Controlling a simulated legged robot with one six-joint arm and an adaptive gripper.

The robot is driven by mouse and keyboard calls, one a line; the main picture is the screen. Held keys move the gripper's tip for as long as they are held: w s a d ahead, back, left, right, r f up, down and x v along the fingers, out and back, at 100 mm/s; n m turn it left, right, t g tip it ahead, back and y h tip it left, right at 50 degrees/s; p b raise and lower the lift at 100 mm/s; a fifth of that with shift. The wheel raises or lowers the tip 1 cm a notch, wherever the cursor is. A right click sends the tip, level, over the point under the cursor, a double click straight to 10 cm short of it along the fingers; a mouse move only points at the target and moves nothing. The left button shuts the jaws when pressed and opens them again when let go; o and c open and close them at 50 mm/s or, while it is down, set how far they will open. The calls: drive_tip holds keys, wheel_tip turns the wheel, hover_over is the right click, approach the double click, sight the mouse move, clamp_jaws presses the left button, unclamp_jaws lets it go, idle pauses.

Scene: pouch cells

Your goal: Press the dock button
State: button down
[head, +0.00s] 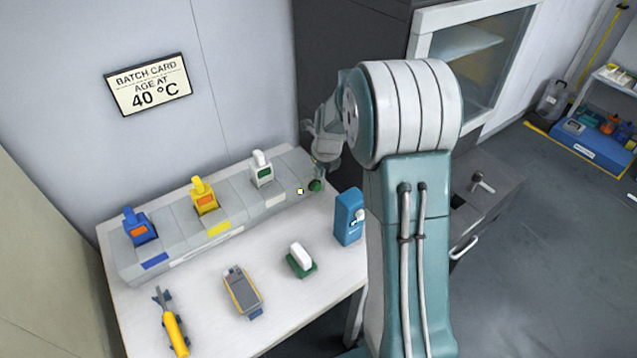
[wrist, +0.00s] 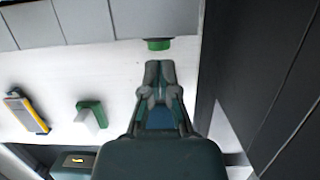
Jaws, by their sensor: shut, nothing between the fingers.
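The dock (head: 230,213) is a long grey block along the back of the white table, holding a blue, a yellow and a white device in slots. A green round button (head: 316,185) sits at the right end of its front; it also shows in the wrist view (wrist: 158,44). My gripper (wrist: 159,66) is shut and empty, its fingertips pointing at the button with a small gap in the wrist view. In the head view my gripper (head: 322,165) is partly hidden by my arm, just above and behind the button.
A blue box-shaped device (head: 348,217), a white-and-green block (head: 300,260), a grey-and-orange device (head: 242,292) and a yellow tool (head: 174,325) stand or lie on the table (head: 205,318). A dark cabinet (head: 335,50) stands at the right.

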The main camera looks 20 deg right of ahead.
drive_tip(key=v, duration=0.6)
drive_tip(key=shift+s, duration=0.2)
drive_tip(key=shift+s+d, duration=0.1)
